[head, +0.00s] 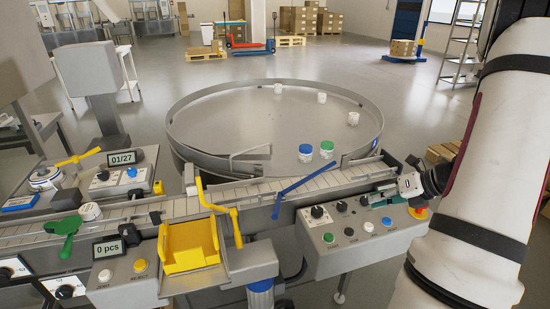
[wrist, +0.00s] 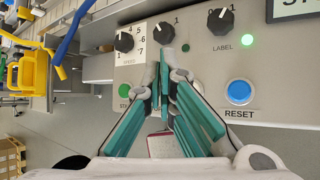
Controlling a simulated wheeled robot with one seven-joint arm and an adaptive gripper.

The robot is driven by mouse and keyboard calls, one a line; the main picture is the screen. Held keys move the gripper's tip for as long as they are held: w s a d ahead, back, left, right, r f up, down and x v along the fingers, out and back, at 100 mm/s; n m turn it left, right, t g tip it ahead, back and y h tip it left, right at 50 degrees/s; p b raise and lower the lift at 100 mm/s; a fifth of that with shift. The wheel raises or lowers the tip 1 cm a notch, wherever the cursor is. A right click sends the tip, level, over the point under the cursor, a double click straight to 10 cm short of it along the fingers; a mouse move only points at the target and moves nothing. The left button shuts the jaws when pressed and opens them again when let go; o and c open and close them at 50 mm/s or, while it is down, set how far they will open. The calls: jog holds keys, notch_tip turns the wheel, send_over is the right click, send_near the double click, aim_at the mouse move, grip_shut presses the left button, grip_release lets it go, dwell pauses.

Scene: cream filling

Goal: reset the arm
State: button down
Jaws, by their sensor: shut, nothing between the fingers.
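My gripper (head: 376,199) is in front of the control panel (head: 322,260) at the right of the conveyor in the head view. In the wrist view my gripper (wrist: 171,62) has its teal fingers closed together at the tips, with nothing between them. The fingers point at the panel (wrist: 185,75), their tips near the middle knob (wrist: 165,29); I cannot tell whether they touch it. The blue RESET button (wrist: 239,92) is to the right of the fingers. The green button (wrist: 125,90) is to their left and partly hidden. My arm enters from the right in the head view.
The conveyor (head: 130,215) runs behind the panel, with a round turntable (head: 215,115) beyond it. A yellow bin (head: 190,248) and blue bar (head: 300,181) stand to the left.

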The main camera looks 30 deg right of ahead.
jog(key=w+a+r+n+g, duration=0.1)
jog(key=a+r+n+g, duration=0.1)
jog(key=a+r+n, duration=0.5)
jog(key=a+r+n+g, duration=0.1)
jog(key=a+r+n, duration=0.1)
jog(key=a+n, duration=0.5)
jog(key=w+a+r+n+g, duration=0.1)
jog(key=a+r+n+g, duration=0.1)
jog(key=a+r+n, duration=0.5)
jog(key=s+a+r+n+h, duration=0.1)
jog(key=s+a+r+n, duration=0.1)
jog(key=s+a+n, duration=0.3)
jog(key=s+a+r+n+t+h, duration=0.1)
jog(key=s+a+n, duration=0.5)
jog(key=n, duration=0.8)
jog(key=shift+s+a+r+n+h, duration=0.3)
jog(key=shift+a+r+h, duration=0.45)
jog(key=shift+a, duration=0.6)
